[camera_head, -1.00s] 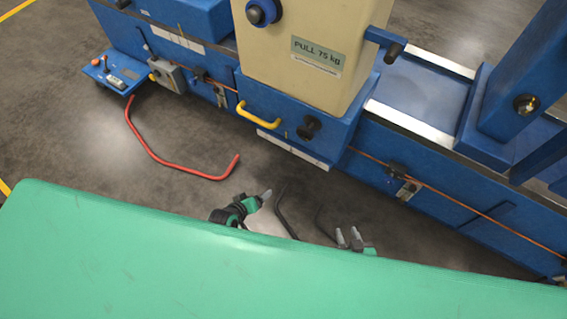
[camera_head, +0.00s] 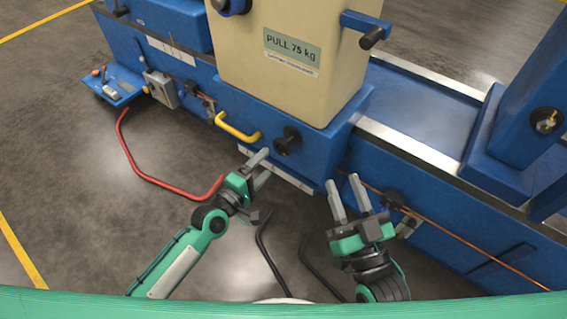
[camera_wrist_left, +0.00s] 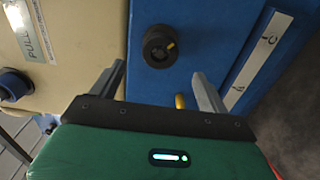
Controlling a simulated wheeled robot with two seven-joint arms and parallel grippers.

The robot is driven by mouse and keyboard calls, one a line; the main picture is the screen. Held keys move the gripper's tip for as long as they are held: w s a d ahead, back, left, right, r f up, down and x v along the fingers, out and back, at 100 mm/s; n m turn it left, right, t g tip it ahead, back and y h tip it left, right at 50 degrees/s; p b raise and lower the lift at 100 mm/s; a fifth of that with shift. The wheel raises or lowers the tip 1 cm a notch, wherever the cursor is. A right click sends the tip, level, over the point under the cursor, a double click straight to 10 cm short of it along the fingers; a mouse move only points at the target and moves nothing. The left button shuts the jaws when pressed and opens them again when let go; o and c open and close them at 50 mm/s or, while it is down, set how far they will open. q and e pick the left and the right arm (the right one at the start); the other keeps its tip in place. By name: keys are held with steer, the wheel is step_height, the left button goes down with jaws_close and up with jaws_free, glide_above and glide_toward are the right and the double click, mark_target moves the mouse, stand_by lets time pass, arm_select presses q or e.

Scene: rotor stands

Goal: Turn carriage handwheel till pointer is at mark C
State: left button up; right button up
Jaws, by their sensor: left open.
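The carriage (camera_head: 275,85) is a tall cream box on a blue base. I cannot make out the pointer. My left gripper (camera_head: 263,166) is open and empty, just below and left of the handwheel; its fingers (camera_wrist_left: 160,70) point towards it, apart from it. My right gripper (camera_head: 343,180) is open and empty, lower right.
A yellow handle (camera_head: 237,128) sits left of the handwheel. A blue crank with a black grip (camera_head: 368,32) juts from the carriage's right. A red bent bar (camera_head: 150,175) is over the floor at left. Blue rails (camera_head: 425,95) run right. A green surface edge (camera_head: 60,303) lies in front.

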mark_target(280, 149)
arm_select(q)
steer(key=b+x, duration=0.1)
steer(key=x, duration=0.6)
steer(key=shift+w+d, duration=0.1)
arm_select(e)
steer(key=r+t, duration=0.1)
steer(key=r, duration=0.1)
steer(key=d+r+t, duration=0.1)
steer(key=r, duration=0.1)
steer(key=shift+s+d+r+t, duration=0.1)
steer(key=shift+s+d+t, duration=0.1)
steer(key=shift+t, duration=0.2)
